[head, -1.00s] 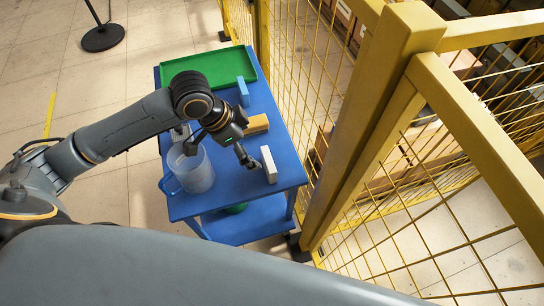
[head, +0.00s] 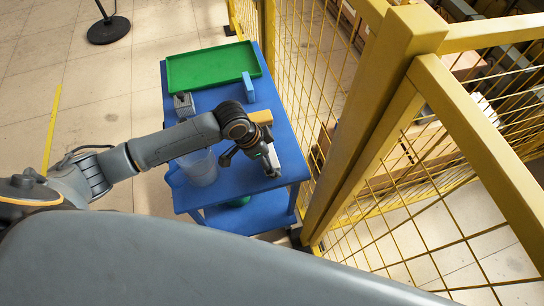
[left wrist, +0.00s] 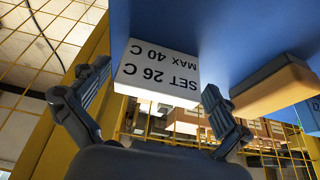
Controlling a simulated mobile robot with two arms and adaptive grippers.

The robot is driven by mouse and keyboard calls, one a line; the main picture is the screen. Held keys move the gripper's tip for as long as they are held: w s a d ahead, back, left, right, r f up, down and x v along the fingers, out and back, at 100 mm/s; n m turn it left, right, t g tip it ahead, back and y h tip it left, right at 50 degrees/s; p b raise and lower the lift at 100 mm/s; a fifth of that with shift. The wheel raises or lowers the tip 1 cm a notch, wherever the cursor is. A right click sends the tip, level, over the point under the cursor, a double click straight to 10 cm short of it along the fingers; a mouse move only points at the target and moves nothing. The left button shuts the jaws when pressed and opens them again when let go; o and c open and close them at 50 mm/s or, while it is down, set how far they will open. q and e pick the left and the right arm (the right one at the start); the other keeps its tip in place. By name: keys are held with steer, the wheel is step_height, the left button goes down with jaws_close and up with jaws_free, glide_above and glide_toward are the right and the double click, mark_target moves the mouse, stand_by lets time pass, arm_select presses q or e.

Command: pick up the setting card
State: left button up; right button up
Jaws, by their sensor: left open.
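The setting card (left wrist: 158,72) is a white block with the printed words "SET 26 C" and "MAX 40 C", upside down in the left wrist view. It stands on the blue cart (head: 236,182), near the end closest to me. My left gripper (left wrist: 155,92) is open, with one finger on each side of the card and a gap still visible on both sides. In the head view my left gripper (head: 268,168) is over the card and hides most of it. My right gripper is in neither view.
A clear mug (head: 200,168) stands left of the gripper. An orange-brown block (head: 261,117), a blue block (head: 248,86), a grey block (head: 184,104) and a green tray (head: 212,68) are farther back. A yellow mesh fence (head: 300,90) runs close along the cart's right side.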

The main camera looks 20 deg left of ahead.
arm_select(q)
steer(key=shift+x, duration=0.75)
steer(key=c, duration=1)
